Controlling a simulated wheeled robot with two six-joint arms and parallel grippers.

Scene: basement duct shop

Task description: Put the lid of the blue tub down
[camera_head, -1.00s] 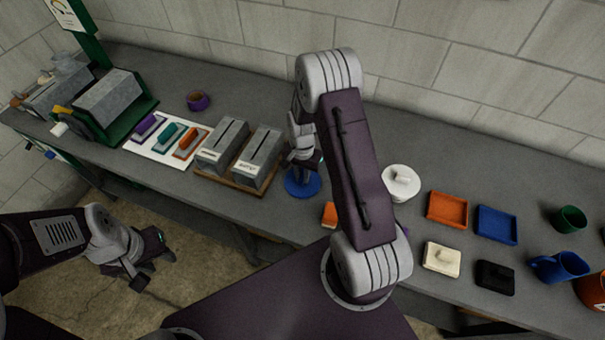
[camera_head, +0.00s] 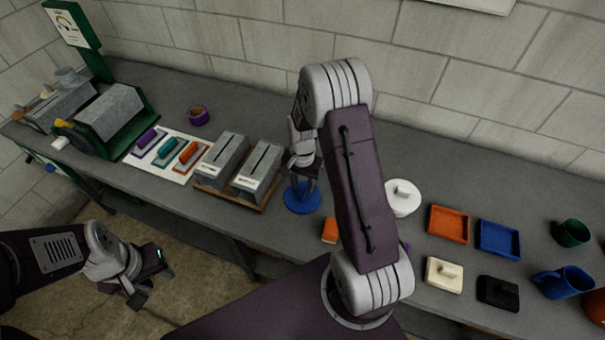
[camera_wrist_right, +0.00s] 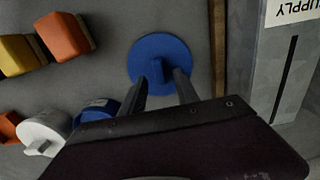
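My left gripper (camera_head: 152,280) hangs open and empty in front of the bench.
A box with a label (camera_head: 259,170) stands close left of the lid. A white round lidded pot (camera_head: 402,197), an orange tray (camera_head: 449,224) and a blue tray (camera_head: 498,240) are to the right.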

